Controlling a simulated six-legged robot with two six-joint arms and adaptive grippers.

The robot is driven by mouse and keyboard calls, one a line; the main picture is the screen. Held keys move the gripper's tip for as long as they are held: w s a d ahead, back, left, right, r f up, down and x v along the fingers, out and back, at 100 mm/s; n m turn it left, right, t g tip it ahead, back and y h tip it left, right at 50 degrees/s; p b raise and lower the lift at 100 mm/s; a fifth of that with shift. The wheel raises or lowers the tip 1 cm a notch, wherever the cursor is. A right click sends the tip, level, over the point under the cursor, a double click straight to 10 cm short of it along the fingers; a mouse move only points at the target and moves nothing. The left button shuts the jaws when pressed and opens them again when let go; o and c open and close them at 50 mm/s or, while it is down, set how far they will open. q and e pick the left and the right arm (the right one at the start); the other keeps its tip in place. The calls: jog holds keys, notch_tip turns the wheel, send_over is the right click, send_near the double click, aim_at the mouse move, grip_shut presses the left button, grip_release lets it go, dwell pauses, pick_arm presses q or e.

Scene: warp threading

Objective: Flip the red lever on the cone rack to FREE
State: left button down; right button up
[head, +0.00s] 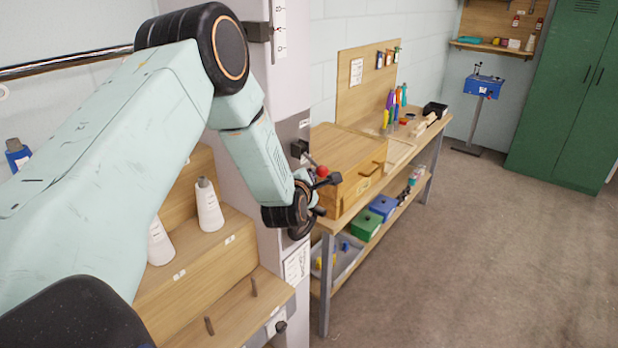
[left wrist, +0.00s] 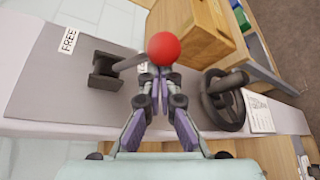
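The red lever has a red ball knob (left wrist: 164,48) on a grey rod that comes out of a dark pivot block (left wrist: 105,72). The knob also shows in the head view (head: 322,171), on the rack's grey column. In the left wrist view the FREE label (left wrist: 68,40) is left of the block, and the rod points right, away from it. My left gripper (left wrist: 158,80) has its fingers together, tips just below the knob and close to the rod; I cannot tell whether they touch. No lever part shows between the fingers. My right gripper is not in view.
A black handwheel with a crank handle (left wrist: 224,100) is close right of my left fingers. White cones (head: 208,207) stand on the wooden steps at left. A workbench with a wooden chest (head: 345,160) is just behind the column. The floor at right is clear.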

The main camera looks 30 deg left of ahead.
aim_at(315, 163)
pick_arm(q)
jog(key=shift+d+r, duration=0.1)
jog(key=shift+r, duration=0.1)
jog(key=r+n+h+b, duration=0.1)
jog(key=n+b, duration=0.1)
jog(key=d+r+n+g+h+b, duration=0.1)
jog(key=r+n+h+b, duration=0.1)
jog(key=b, duration=0.1)
jog(key=shift+d+r, duration=0.15)
jog(key=shift+r, duration=0.15)
jog(key=shift+r+h+b, duration=0.3)
jog(key=shift+r+b, duration=0.8)
jog(key=shift+r, duration=0.35)
jog(key=shift+a+r, duration=0.15)
jog(key=shift+a, duration=0.05)
